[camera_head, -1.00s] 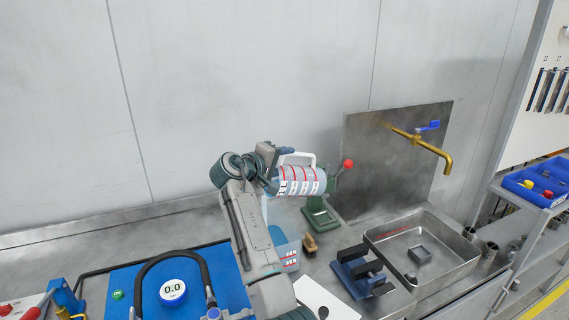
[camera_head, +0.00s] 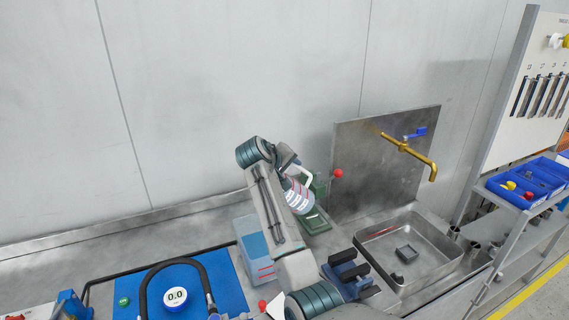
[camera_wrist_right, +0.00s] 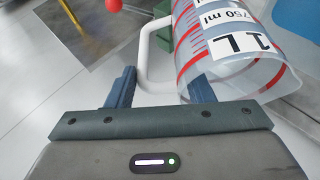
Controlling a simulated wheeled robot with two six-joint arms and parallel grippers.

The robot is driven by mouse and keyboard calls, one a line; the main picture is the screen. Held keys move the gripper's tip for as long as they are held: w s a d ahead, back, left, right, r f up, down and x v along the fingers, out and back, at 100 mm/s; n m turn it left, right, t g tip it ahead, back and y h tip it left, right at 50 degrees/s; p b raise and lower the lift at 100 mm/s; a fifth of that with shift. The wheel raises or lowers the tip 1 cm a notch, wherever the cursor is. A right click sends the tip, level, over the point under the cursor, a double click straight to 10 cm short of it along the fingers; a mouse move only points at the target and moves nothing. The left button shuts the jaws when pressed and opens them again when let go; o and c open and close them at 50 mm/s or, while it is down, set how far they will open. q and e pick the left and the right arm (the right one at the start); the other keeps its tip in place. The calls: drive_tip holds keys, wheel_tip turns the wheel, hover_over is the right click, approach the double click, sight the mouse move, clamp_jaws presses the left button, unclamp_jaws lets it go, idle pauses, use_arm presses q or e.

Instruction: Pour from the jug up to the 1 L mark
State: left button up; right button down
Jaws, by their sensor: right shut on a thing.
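The jug (camera_head: 298,197) is a clear vessel with red lines and white labels and a white handle (camera_head: 306,173). In the right wrist view the jug (camera_wrist_right: 228,45) shows "1 L" and "750 ml" labels. It is tilted, in the air. My right gripper (camera_wrist_right: 162,88) is shut on its handle. In the head view this gripper (camera_head: 291,172) is partly hidden by my arm. A clear tank (camera_head: 256,250) with blue liquid and red marks stands left of my right arm. The liquid level in the jug cannot be told. My left gripper is not in view.
A steel sink (camera_head: 408,245) with a brass tap (camera_head: 410,148) lies further right. A blue clamp block (camera_head: 347,270) sits before the sink. A blue mat (camera_head: 212,283) with a gauge is at front left.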

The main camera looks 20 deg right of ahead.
sight(295, 181)
drive_tip(key=shift+w+d+r+y+p, duration=0.15)
drive_tip(key=shift+d+r+y+p, duration=0.5)
drive_tip(key=shift+p, duration=1.1)
drive_tip(key=shift+f+g+y, duration=0.3)
drive_tip(key=shift+f+y, duration=0.1)
drive_tip(key=shift+y, duration=0.15)
drive_tip(key=shift+d+f+m+y, duration=0.15)
drive_tip(key=shift+d+m+y, duration=0.15)
drive_tip(key=shift+y, duration=0.2)
drive_tip(key=shift+f+y, duration=0.25)
drive_tip(key=shift+y, duration=0.45)
drive_tip(key=shift+d+f+m+g+y, duration=0.25)
drive_tip(key=shift+f+m+g+y, duration=0.1)
drive_tip(key=shift+y, duration=0.25)
drive_tip(key=shift+f+m+y, duration=0.25)
drive_tip(key=shift+f+y, duration=0.85)
drive_tip(key=shift+y, duration=0.3)
drive_tip(key=shift+a, duration=0.1)
